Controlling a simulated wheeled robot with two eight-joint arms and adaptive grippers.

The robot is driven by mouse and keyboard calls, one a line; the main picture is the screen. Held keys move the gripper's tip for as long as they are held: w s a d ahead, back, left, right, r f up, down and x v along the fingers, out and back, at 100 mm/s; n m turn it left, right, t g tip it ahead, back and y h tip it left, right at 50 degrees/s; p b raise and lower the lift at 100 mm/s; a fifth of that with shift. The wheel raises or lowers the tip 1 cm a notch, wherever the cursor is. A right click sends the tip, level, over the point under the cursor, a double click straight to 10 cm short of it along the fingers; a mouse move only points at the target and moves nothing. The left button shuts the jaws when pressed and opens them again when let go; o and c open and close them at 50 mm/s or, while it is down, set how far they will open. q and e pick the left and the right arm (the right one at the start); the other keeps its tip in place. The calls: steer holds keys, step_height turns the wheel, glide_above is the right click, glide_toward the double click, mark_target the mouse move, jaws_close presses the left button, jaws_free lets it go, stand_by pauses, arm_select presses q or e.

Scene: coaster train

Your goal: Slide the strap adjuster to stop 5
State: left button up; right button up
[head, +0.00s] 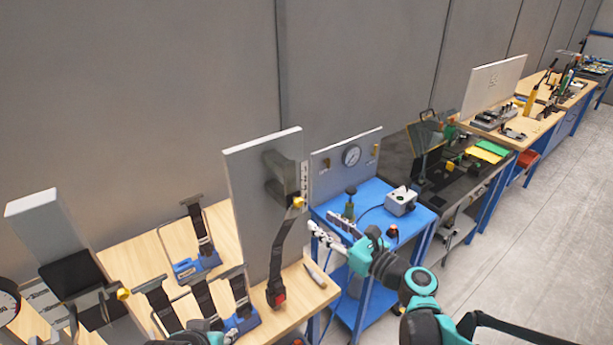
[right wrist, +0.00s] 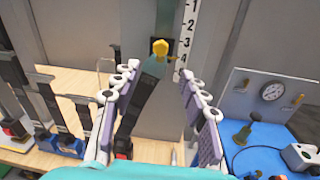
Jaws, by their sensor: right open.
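The strap adjuster is a dark slider with a yellow knob (head: 298,202), on an upright grey panel (head: 255,205). A white numbered scale (right wrist: 190,35) runs beside it. In the right wrist view the yellow knob (right wrist: 160,47) appears roughly level with 3 to 4, but the angle hides the exact stop. A dark strap (head: 280,250) hangs from it to a red buckle (head: 276,294). My right gripper (head: 318,232) is open, right of and below the knob in the head view. In the right wrist view the knob shows beyond and between its fingers (right wrist: 157,77). My left gripper's fingers do not show.
Several black straps on blue-based stands (head: 195,262) crowd the wooden bench left of the panel. A marker (head: 315,275) lies on the bench by the panel's foot. A blue cart (head: 400,225) with a gauge panel (head: 335,170) and a grey box (head: 400,201) stands to the right.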

mark_target(301, 204)
steer(key=shift+m, duration=0.3)
steer(key=x, duration=0.5)
steer(key=r+x, duration=0.1)
steer(key=x, duration=0.1)
steer(key=shift+w+a, duration=0.2)
